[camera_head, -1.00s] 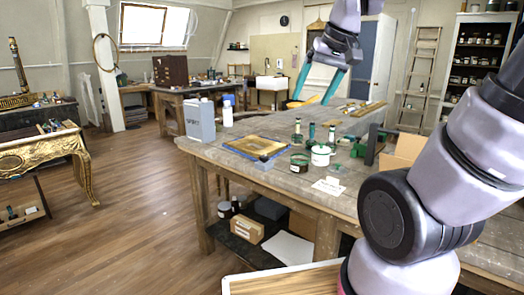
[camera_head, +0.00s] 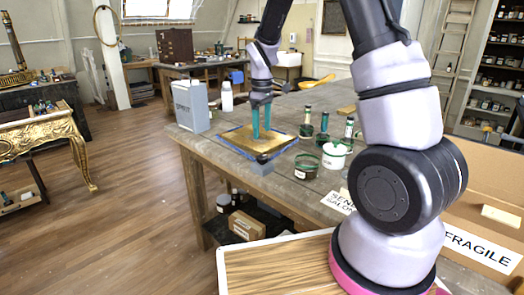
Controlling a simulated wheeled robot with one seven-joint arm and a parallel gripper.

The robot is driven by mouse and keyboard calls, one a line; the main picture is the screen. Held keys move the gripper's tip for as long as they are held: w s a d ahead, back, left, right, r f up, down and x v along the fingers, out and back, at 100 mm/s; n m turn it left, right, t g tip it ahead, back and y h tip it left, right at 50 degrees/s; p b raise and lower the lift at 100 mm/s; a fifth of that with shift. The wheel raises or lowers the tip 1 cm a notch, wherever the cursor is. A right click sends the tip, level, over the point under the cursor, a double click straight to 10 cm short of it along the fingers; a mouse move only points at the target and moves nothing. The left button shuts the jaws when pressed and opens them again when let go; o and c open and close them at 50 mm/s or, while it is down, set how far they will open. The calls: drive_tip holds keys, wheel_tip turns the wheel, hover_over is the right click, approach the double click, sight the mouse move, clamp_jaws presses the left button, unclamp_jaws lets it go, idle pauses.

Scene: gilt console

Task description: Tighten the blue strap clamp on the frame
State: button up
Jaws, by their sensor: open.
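The gilt frame (camera_head: 235,136) lies flat near the left end of the workbench, with a blue strap (camera_head: 229,147) around its outer edge. A small grey block (camera_head: 262,168) sits at the frame's near corner and appears to be the strap's clamp; its details are too small to tell. I cannot tell whether the fingertips touch the frame.
A grey can (camera_head: 190,105) and a white bottle (camera_head: 227,97) stand behind the frame at left. Green-banded jars (camera_head: 306,166) and a white pot (camera_head: 335,153) stand to the right. A cardboard box (camera_head: 485,215) marked FRAGILE is at right.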

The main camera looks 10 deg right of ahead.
sight(262, 156)
wheel_tip(262, 156, down, 10)
drive_tip(key=shift+r, duration=0.1)
idle(0.4)
clamp_jaws()
